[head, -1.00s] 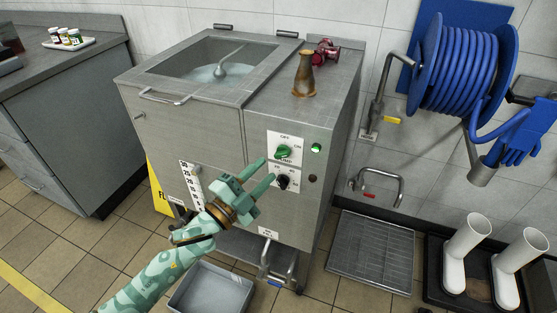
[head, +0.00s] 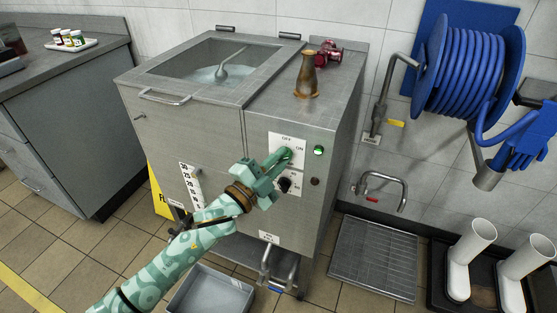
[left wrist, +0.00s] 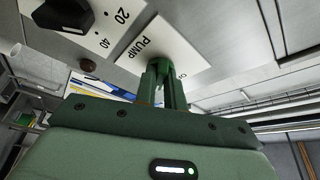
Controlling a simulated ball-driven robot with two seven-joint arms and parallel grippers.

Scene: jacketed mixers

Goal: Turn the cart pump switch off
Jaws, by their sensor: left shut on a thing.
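The pump switch is a green knob on a white plate (head: 277,141) marked OFF and ON, on the front of the steel cart. The green lamp (head: 319,151) beside it is lit. My left gripper (head: 283,156) reaches the knob and is shut on it, hiding most of it in the head view. In the left wrist view the fingers (left wrist: 163,82) close around the green knob (left wrist: 160,58) on the plate marked PUMP (left wrist: 165,45). The black dial (head: 284,185) sits just below, partly hidden. My right gripper is not in view.
A brown bottle-shaped vessel (head: 307,78) and a dark red fitting (head: 328,53) stand on the cart top. A dark round button (head: 315,181) is below the lamp. A grey bin (head: 212,292) lies on the floor in front. A blue hose reel (head: 470,68) hangs at right.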

